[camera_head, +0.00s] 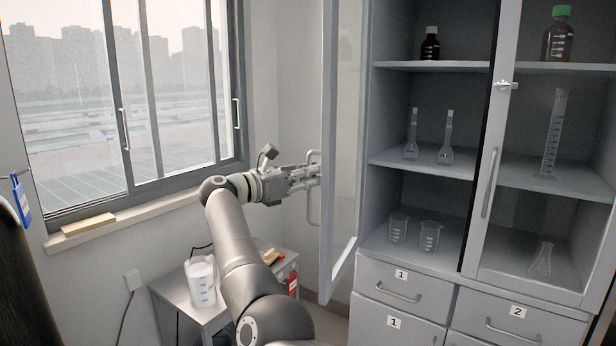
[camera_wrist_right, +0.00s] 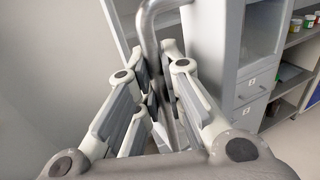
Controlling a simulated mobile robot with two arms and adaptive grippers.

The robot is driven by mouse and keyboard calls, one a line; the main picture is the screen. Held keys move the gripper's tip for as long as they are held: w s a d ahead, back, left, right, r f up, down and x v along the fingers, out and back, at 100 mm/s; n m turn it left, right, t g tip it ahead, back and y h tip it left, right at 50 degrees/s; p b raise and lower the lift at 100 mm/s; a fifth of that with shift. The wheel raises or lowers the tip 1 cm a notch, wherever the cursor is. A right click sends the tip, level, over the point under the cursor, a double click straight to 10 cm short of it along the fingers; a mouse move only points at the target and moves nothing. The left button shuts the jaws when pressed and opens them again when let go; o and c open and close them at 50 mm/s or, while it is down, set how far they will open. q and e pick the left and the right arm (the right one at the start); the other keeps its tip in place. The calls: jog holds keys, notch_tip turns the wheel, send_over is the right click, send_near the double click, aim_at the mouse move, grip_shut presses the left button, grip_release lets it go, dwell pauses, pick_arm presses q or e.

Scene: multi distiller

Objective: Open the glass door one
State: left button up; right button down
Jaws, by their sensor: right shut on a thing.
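The left glass door (camera_head: 343,140) of the grey cabinet stands swung wide open, seen nearly edge-on in the head view. The shelves behind it are exposed. Its handle (camera_head: 314,190) is a metal bar on the door's outer face. My right gripper (camera_head: 312,174) is shut on this handle. In the right wrist view the fingers (camera_wrist_right: 160,95) close around the curved metal handle (camera_wrist_right: 150,28), and the fingertips are partly hidden. The other glass door (camera_head: 535,190) on the right is shut, with its own handle (camera_head: 490,183). My left gripper is not in view.
Beakers (camera_head: 430,236), flasks (camera_head: 411,135) and a dark bottle (camera_head: 430,45) stand on the open shelves. A window (camera_head: 160,90) is at the left.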

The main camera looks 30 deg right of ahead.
dwell(0.3)
jog(key=c, duration=1.5)
grip_release()
jog(key=a, duration=1.2)
jog(key=shift+s, duration=0.25)
